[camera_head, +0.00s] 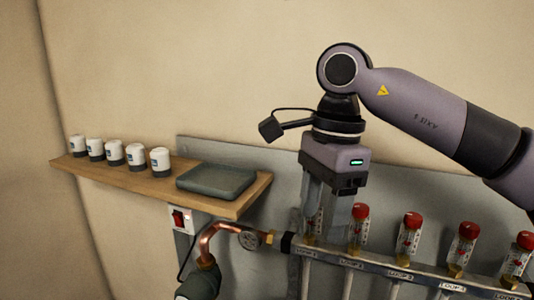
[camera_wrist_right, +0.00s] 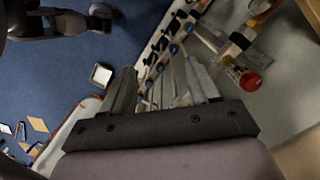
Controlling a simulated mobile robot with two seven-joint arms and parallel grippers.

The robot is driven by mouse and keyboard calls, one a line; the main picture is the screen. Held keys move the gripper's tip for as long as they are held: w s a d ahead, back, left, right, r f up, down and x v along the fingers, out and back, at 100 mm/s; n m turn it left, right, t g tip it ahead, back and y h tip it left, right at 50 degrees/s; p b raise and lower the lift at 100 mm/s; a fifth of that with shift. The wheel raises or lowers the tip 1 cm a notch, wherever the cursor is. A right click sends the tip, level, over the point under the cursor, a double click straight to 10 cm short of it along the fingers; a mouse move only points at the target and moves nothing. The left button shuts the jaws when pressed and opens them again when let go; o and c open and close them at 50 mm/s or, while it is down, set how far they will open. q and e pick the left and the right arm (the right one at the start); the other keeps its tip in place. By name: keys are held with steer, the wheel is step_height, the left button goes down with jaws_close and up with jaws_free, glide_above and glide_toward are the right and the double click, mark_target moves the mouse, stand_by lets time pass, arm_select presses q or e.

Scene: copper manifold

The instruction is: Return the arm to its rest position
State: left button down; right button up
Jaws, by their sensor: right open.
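My right arm comes in from the right in the head view. Its right gripper (camera_head: 327,238) points down at the left end of the copper manifold's metal rail (camera_head: 400,268). The fingers are apart, with nothing seen held between them. They partly hide the leftmost red-capped flow meter (camera_head: 313,222). In the wrist view the gripper's two fingers (camera_wrist_right: 165,78) spread apart, and a red-capped meter (camera_wrist_right: 249,81) lies to their right. I cannot tell whether a finger touches the rail. My left gripper does not show in the head view.
A wooden shelf (camera_head: 233,207) at left carries several white jars (camera_head: 114,153) and a dark flat box (camera_head: 216,180). Below are a red switch (camera_head: 179,219), a copper pipe (camera_head: 207,240) and a gauge (camera_head: 250,240). More red-capped meters (camera_head: 410,235) stand to the right. The upper wall is clear.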

steer(key=s+a+f+m+g+y+p, duration=0.1)
steer(key=s+a+f+m+g+y, duration=0.2)
steer(key=a+y, duration=0.45)
steer(key=s+a+f+m+g+y+p, duration=0.1)
steer(key=s+a+m+g+y, duration=0.1)
steer(key=s+a+g+y, duration=0.4)
steer(key=w+d+f+n+t+h+p, duration=0.1)
steer(key=w+d+f+n+t, duration=0.3)
steer(key=n+t, duration=0.6)
steer(key=w+d+f+n+t+h, duration=0.1)
steer(key=w+d+f+n+t, duration=0.1)
steer(key=d+f+n+t, duration=0.75)
steer(key=w+f+n+t+h+p, duration=0.1)
steer(key=w+n+t+h, duration=0.15)
steer(key=n+t, duration=0.85)
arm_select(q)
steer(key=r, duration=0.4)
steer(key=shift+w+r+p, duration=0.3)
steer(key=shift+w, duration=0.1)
arm_select(e)
steer(key=s+d+f+m+g+h, duration=0.4)
steer(key=s+d+f+g, duration=0.1)
steer(key=f, duration=0.5)
steer(key=s+d+f+m+g+h, duration=0.3)
steer(key=s+d+f+m+g, duration=0.2)
steer(key=s+f, duration=0.5)
steer(key=shift+s+d+f+h, duration=0.25)
steer(key=shift+d+f+h, duration=0.25)
steer(key=shift+d, duration=0.7)
steer(key=shift+g, duration=0.25)
